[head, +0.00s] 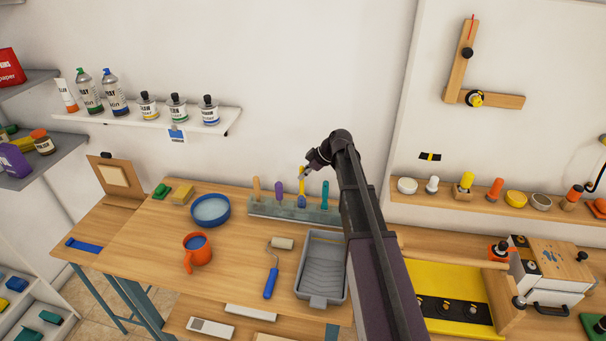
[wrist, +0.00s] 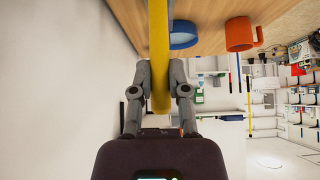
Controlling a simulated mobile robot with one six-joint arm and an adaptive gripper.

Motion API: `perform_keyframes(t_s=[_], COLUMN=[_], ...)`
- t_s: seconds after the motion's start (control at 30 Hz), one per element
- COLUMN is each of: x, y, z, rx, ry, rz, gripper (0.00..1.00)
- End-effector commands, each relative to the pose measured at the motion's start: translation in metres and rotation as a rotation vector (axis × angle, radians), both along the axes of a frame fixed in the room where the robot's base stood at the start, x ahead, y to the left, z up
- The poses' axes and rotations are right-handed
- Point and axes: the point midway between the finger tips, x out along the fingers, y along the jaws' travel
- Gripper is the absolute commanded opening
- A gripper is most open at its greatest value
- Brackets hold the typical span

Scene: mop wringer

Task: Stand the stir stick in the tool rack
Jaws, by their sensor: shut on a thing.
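The stir stick is a yellow rod; in the wrist view the yellow stick (wrist: 159,50) runs up from between my fingers and out of the top edge. My gripper (wrist: 161,90) is shut on it near one end. In the head view the stick (head: 302,185) is upright and my gripper (head: 304,173) is at its top. The grey tool rack (head: 265,208) stands at the back of the bench, right below. The stick's lower end meets a blue part (head: 301,202) at the rack; I cannot tell whether it is inside a slot.
The rack holds a tan handle (head: 256,188), a purple handle (head: 279,191) and a teal handle (head: 325,193) beside the stick. A blue bowl (head: 211,210), an orange mug (head: 191,258), a roller (head: 271,282) and a grey paint tray (head: 322,290) stand in front.

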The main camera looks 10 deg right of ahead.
Motion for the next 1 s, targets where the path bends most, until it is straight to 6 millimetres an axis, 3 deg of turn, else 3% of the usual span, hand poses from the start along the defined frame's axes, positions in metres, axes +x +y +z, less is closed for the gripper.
perform_keyframes(t_s=[1.0], x=[0.000], y=[0.001], z=[-0.030], rx=[0.000], ry=[-0.001], rz=[0.001], gripper=[0.00])
